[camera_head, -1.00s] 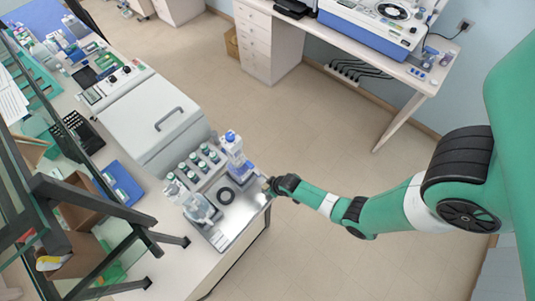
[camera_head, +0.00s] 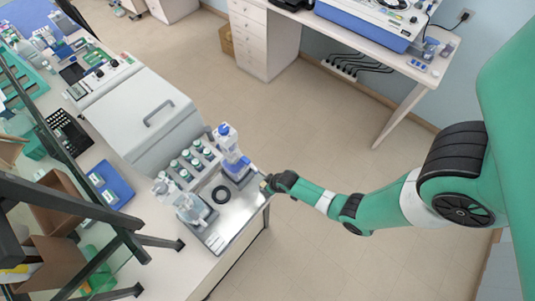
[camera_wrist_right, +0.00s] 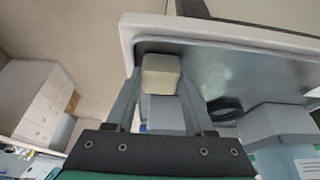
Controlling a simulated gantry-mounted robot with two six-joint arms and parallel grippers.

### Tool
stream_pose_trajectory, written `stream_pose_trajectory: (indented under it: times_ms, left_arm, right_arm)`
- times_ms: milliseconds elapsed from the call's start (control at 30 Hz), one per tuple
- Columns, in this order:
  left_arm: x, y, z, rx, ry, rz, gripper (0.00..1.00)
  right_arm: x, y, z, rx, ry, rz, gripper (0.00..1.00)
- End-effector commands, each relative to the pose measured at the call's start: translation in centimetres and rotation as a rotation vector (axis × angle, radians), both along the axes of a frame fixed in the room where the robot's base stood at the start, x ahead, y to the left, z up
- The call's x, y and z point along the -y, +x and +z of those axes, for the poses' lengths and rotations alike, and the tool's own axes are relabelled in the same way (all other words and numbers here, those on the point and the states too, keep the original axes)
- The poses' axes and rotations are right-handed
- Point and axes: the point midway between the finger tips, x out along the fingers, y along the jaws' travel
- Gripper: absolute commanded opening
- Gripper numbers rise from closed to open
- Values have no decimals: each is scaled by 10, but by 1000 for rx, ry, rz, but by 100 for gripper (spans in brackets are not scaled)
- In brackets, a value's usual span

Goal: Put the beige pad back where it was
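The beige pad (camera_wrist_right: 161,76) shows in the right wrist view between the fingertips of my right gripper (camera_wrist_right: 161,70). Both fingers appear to touch its sides, so the gripper looks shut on it. A grey block (camera_wrist_right: 167,114) lies just below the pad in that picture, between the fingers. Whether the pad touches the block or the tray is unclear. In the head view my right gripper (camera_head: 266,185) is at the right edge of the metal tray (camera_head: 235,215), where the pad is too small to make out well. My left gripper is not in view.
A rack of green-capped bottles (camera_head: 186,164) stands beside a large grey box (camera_head: 145,118). Open floor (camera_head: 330,150) lies to the right.

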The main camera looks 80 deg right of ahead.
Motion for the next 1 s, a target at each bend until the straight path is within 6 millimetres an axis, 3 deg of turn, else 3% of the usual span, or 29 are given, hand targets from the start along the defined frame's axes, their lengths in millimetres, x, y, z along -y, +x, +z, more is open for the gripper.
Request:
stream_pose_trajectory:
  times_ms: [33, 167, 633, 767, 967, 1000]
  left_arm:
    - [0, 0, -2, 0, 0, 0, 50]
    - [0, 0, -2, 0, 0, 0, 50]
    - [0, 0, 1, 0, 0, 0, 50]
    - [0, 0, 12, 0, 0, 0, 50]
    - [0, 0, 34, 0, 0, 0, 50]
    - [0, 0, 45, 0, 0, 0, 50]
  right_arm:
    - [-1, -2, -4, -6, 3, 0, 60]
    - [-1, -3, -5, -9, 3, 0, 83]
    - [-1, -5, -2, -13, 3, -2, 83]
    - [-3, -10, 16, -11, 3, -2, 83]
    - [-11, -26, 64, -8, 3, 0, 83]
    - [-13, -29, 78, -7, 2, 0, 83]
